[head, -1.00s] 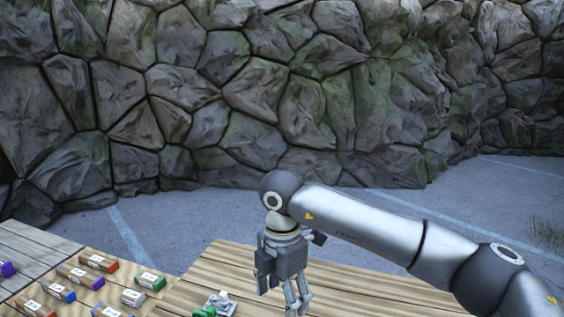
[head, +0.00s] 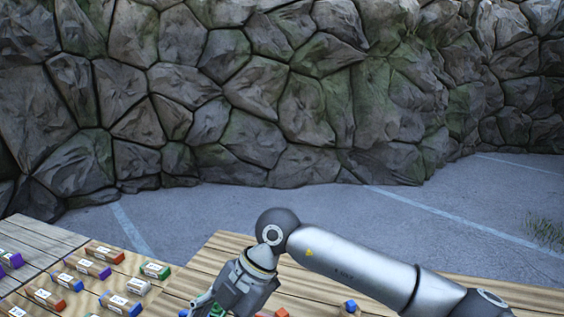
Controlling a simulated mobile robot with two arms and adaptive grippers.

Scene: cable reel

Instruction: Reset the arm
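My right arm (head: 350,264) comes in from the right over the wooden table (head: 420,300). My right gripper (head: 203,302) is at the bottom of the head view, tilted with its fingers down and to the left. A small green thing (head: 217,311) shows beside the fingers at the bottom edge. I cannot tell whether the gripper touches it or how far its fingers are apart. My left gripper is not in view.
Several small labelled boxes, such as a red-ended one (head: 105,253) and a green-ended one (head: 155,270), lie on the table at left. A blue piece (head: 349,306) and a red piece (head: 281,312) lie near the bottom edge. A stone wall (head: 280,90) stands behind paved ground.

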